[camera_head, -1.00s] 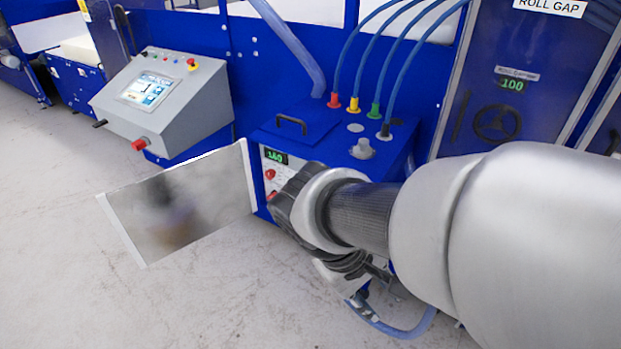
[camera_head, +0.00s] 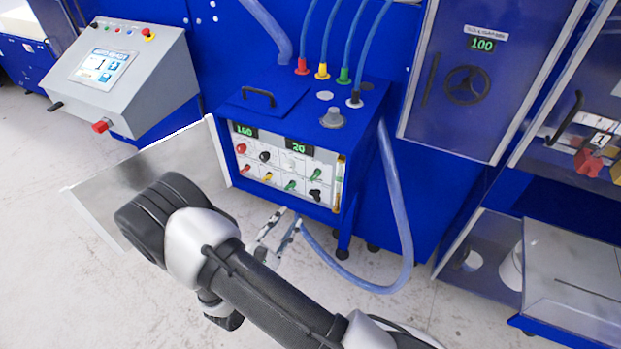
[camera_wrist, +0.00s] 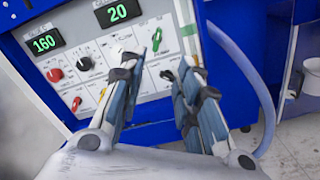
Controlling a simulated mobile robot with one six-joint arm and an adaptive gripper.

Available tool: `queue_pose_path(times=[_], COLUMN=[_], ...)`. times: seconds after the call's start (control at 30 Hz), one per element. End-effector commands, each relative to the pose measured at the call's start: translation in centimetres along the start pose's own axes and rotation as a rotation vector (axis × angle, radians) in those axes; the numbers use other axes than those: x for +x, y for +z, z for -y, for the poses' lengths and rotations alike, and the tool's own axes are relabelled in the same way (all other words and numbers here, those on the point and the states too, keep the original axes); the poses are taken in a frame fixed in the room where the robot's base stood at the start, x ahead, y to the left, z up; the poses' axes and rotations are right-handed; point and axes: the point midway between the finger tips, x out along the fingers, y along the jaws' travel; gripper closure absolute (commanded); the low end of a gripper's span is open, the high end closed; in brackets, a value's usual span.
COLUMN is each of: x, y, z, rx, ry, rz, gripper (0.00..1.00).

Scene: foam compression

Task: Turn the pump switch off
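The pump unit is a blue box (camera_head: 330,108) with a white control panel (camera_head: 284,157) on its front; the panel also shows in the wrist view (camera_wrist: 84,88). Its two green displays read 160 and 20. Below them are a red knob (camera_wrist: 54,74), a black knob (camera_wrist: 84,63) and several coloured levers. A black handle (camera_head: 315,194) sits at the panel's lower right; in the wrist view it shows (camera_wrist: 167,75) between my fingertips. The labels are too small to tell which control is the pump switch. My gripper (camera_head: 284,226) is open and empty, in front of and below the panel.
A blue hose (camera_head: 393,190) loops from the box's right side to the floor. A grey console (camera_head: 135,72) is at the upper left. A cabinet with a handwheel (camera_head: 467,85) stands at the right.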

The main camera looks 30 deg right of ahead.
Motion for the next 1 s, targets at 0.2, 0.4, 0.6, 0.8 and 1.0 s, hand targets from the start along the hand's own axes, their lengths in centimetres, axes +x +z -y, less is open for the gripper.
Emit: queue_pose_path(times=[0.2, 0.4, 0.6, 0.8, 1.0], x=[1.2, 5.2, 9.6, 13.7, 16.3], y=[-0.9, -0.8, -0.9, -0.9, -1.0], z=[0.1, 0.1, 0.0, -0.1, -0.3], rx=[-0.009, -0.009, -0.008, -0.007, -0.009], ry=[0.026, 0.02, 0.021, 0.022, 0.024], rz=[-0.012, -0.009, -0.009, -0.008, -0.011], gripper=[0.69, 0.69, 0.69, 0.69, 0.69])
